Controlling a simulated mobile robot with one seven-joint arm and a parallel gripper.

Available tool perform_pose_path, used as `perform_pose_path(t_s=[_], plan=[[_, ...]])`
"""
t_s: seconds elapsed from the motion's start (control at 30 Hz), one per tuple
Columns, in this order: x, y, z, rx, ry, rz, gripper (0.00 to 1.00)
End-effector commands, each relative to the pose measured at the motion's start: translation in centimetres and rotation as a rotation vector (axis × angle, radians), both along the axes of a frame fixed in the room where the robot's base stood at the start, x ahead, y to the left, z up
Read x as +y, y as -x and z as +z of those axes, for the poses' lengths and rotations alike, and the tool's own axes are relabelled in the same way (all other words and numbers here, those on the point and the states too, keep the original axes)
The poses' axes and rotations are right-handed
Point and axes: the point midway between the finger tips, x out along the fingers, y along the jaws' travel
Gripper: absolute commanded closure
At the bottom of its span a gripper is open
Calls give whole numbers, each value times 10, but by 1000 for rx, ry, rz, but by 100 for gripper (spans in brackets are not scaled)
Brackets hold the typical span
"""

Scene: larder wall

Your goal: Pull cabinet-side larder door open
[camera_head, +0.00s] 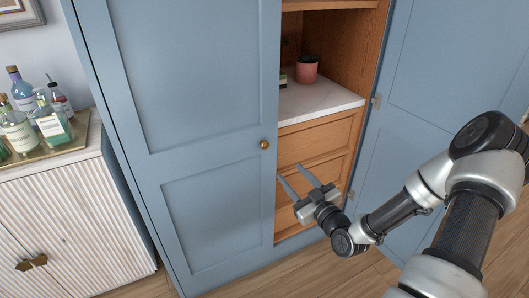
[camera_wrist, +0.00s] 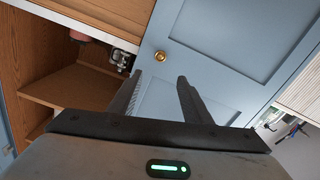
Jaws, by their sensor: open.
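The cabinet-side larder door (camera_head: 205,90) is the blue panelled door on the left, beside the white cabinet. It looks shut over the left half of the larder. Its round brass knob (camera_head: 264,144) sits near its right edge. My gripper (camera_head: 291,174) is open and empty, below and right of the knob in the head view, with its fingers pointing up-left. In the wrist view the knob (camera_wrist: 160,56) shows beyond the gap between my open fingers (camera_wrist: 159,82), apart from them, with the door (camera_wrist: 235,50) behind.
The other blue door (camera_head: 430,75) stands open at the right, behind my arm. The larder's right half shows wooden drawers (camera_head: 318,136), a pale counter (camera_head: 312,101) and a pink plant pot (camera_head: 306,71). A ribbed white cabinet (camera_head: 75,222) with bottles on a tray (camera_head: 50,151) stands left.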

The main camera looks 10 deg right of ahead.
Motion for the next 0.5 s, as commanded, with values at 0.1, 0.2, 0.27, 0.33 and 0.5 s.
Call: perform_pose_path(t_s=[0.1, 0.2, 0.27, 0.33, 0.5], plan=[[6, -15, 1, -1, 2, 2, 56], [12, -34, 0, 0, 1, 3, 56], [16, -46, 0, -1, 1, 2, 56], [21, -61, 0, -1, 2, 3, 56], [33, -97, -1, 1, 1, 2, 56]])
